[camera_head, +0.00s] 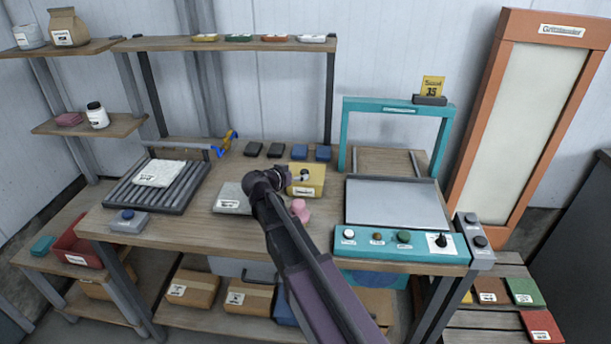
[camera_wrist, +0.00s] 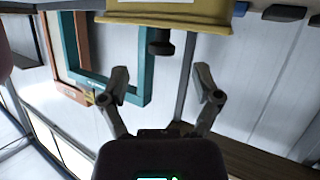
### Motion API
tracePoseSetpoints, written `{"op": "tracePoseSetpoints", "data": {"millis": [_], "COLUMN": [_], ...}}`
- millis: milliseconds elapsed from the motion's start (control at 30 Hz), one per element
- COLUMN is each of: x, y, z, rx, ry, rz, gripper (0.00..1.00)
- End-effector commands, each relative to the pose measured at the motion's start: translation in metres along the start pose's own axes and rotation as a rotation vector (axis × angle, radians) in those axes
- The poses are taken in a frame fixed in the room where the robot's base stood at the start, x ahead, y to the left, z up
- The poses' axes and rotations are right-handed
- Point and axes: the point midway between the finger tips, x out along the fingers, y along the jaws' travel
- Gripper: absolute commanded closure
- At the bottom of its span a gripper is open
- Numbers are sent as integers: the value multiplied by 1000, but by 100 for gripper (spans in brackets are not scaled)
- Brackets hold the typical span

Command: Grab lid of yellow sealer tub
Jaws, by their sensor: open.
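The yellow sealer tub (camera_head: 314,182) stands on the workbench near its middle, partly hidden behind my gripper. The wrist view seems turned upside down; there the yellow tub (camera_wrist: 185,8) fills the top edge. Its lid (camera_wrist: 165,23) is yellow, with a dark knob (camera_wrist: 160,42) sticking out toward my gripper. My gripper (camera_wrist: 165,84) is open and empty; its two fingers point toward the lid, one to each side of the knob's line, with a gap between fingertips and knob. In the head view my gripper (camera_head: 299,178) is at the tub.
A pink object (camera_head: 299,209) stands just in front of the tub, and a grey flat plate (camera_head: 231,198) lies to its left. A teal-framed machine (camera_head: 398,204) is close on the right. Small dark and blue blocks (camera_head: 299,152) lie behind. A roller rack (camera_head: 155,185) is at the left.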

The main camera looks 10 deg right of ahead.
Motion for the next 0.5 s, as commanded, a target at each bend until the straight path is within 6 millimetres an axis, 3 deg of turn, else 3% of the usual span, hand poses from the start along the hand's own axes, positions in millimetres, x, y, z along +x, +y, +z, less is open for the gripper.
{"op": "tracePoseSetpoints", "data": {"millis": [500], "x": [48], "y": [-2], "z": [-1], "rx": [1], "ry": [-1], "rz": [2], "gripper": [19]}}
